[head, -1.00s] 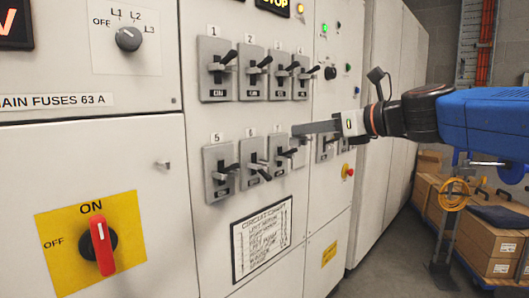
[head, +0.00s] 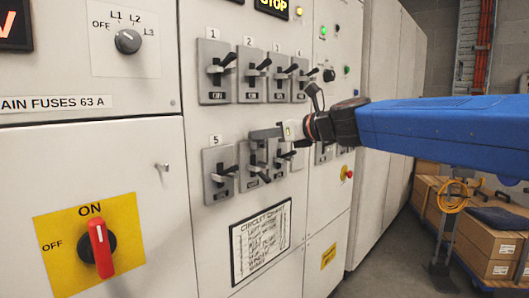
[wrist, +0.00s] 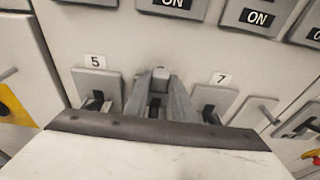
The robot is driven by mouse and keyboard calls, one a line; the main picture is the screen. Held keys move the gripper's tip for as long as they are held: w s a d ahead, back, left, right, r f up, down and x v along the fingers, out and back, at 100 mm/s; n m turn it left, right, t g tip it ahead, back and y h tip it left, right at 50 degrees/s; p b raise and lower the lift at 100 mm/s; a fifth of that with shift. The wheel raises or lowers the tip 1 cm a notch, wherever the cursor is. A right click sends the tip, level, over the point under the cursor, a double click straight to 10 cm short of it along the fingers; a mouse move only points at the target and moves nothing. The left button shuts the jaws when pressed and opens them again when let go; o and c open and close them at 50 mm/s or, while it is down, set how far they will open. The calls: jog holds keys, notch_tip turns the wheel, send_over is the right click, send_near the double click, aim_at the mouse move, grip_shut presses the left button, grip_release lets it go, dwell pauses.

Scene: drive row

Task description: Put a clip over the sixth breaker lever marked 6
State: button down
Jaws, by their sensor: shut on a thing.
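In the head view my gripper (head: 256,134) points left in front of the lower row of breakers. Its grey fingers are shut on the clip, which I cannot tell clearly from the fingers at this size. The fingers cover the label of the sixth breaker (head: 250,158); its dark lever (head: 264,176) shows just below them. In the wrist view the fingers (wrist: 158,80) stand between the labels 5 (wrist: 95,61) and 7 (wrist: 220,79). They hide the 6 label and most of that breaker. I cannot tell whether the clip touches the lever.
Breaker 5 (head: 220,172) is left of my gripper, and breaker 7 (head: 280,158) is close on its right. The upper row, including breaker 2 (head: 252,75), is just above. A circuit chart (head: 260,240) hangs below. A rotary ON/OFF switch (head: 101,248) is at lower left.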

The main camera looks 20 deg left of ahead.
notch_tip(320, 180, down, 4)
jog(key=shift+f, duration=0.1)
jog(key=shift+w+a+f, duration=0.1)
jog(key=shift+a+f, duration=0.1)
jog(key=shift+f, duration=0.1)
jog(key=shift+f, duration=0.15)
jog(key=c, duration=1.5)
grip_release()
